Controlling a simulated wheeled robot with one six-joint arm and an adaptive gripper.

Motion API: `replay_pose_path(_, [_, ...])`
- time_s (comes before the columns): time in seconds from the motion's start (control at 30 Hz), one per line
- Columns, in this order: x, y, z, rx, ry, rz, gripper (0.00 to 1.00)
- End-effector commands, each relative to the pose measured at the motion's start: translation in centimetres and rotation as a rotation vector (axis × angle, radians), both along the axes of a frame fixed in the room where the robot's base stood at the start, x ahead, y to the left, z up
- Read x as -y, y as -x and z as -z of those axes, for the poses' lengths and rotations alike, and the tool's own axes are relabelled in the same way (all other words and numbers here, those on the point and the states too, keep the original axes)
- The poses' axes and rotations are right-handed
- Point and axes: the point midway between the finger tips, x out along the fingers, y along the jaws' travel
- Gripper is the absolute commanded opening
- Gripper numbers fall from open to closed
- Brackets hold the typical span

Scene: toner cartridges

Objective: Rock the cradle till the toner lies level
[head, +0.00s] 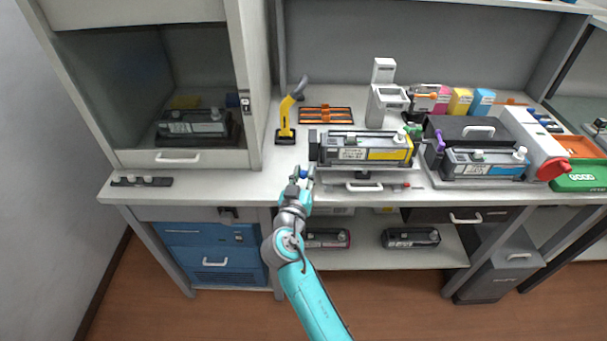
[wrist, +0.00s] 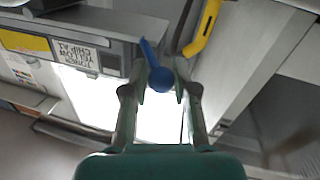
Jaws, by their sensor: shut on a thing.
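The toner cartridge (head: 365,147) is grey with a yellow label and a white printed label. It lies in the cradle (head: 365,174) at the middle of the bench, looking roughly level in the head view. Part of the cartridge (wrist: 88,55) shows at the upper left of the wrist view. My gripper (head: 303,174) is at the bench's front edge, left of the cradle. It is shut on a blue knob (wrist: 160,79) with a short blue stem. I cannot tell how the stem joins the cradle. The toner inside is hidden.
A yellow hooked tool on a stand (head: 286,120) rises behind my gripper. An orange rack (head: 326,115) and a white device (head: 385,95) stand behind the cradle. Another cartridge with a blue label (head: 485,162) sits to the right.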

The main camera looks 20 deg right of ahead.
Motion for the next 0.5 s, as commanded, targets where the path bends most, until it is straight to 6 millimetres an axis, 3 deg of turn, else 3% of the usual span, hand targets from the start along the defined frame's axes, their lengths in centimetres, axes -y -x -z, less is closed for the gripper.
replay_pose_path(0.3, [0.7, 0.2, -3.0, 0.056, -0.166, -0.001, 0.0])
replay_pose_path(0.5, [0.8, 0.3, -3.3, 0.061, -0.191, -0.002, 0.0])
